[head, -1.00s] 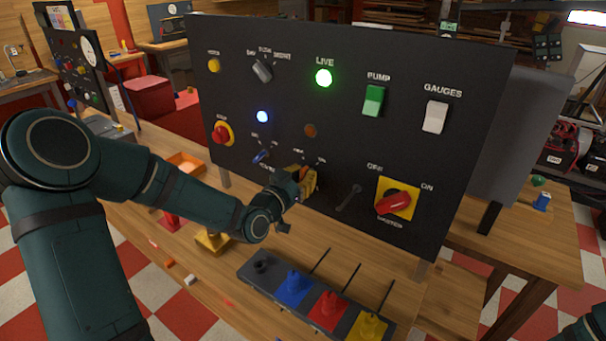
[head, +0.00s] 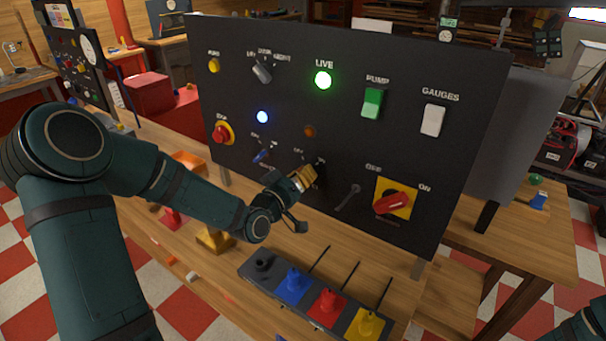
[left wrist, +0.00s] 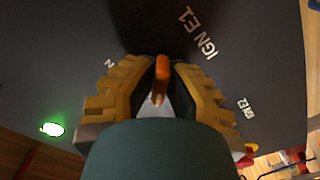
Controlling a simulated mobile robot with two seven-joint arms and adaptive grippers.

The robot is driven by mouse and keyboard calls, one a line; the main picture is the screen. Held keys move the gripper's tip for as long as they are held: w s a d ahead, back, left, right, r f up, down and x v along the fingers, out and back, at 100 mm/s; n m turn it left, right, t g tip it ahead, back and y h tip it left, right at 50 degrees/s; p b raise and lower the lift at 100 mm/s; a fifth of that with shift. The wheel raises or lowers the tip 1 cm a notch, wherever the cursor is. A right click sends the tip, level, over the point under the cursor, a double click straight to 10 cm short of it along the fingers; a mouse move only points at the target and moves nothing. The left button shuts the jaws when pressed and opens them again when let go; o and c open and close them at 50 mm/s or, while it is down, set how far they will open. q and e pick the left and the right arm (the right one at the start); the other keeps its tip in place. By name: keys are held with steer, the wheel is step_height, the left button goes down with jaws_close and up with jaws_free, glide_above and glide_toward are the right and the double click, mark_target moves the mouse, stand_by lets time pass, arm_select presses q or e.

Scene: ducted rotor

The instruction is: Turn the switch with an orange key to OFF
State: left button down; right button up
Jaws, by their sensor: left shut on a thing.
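The orange key (left wrist: 161,72) stands in a switch on the dark panel, between my left gripper's two ribbed yellow finger pads in the left wrist view. My left gripper (head: 306,178) is shut on it, low on the panel in the head view. There the fingers hide the key and most of its switch. Small labels sit just above the fingers, one to each side. "IGN E1" shows beside the key in the left wrist view. I cannot tell exactly which mark the key points to. My right gripper is out of view.
On the panel (head: 450,75), a blue key switch (head: 261,156) is left of my gripper, and a grey lever (head: 348,197) and red rotary switch (head: 393,203) are right. The green LIVE lamp (head: 323,80) is lit. A joystick box (head: 250,274) stands below.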

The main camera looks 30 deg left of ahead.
arm_select(q)
steer(key=shift+r, duration=0.15)
stand_by(0.3)
steer(key=c, duration=1)
jaws_free()
steer(key=shift+w, duration=0.1)
steer(key=shift+s+a, duration=0.15)
steer(key=shift+s, duration=1.1)
steer(key=shift+s+a, duration=0.2)
steer(key=shift+s, duration=1.05)
steer(key=shift+s+a, duration=0.15)
steer(key=shift+s, duration=1.1)
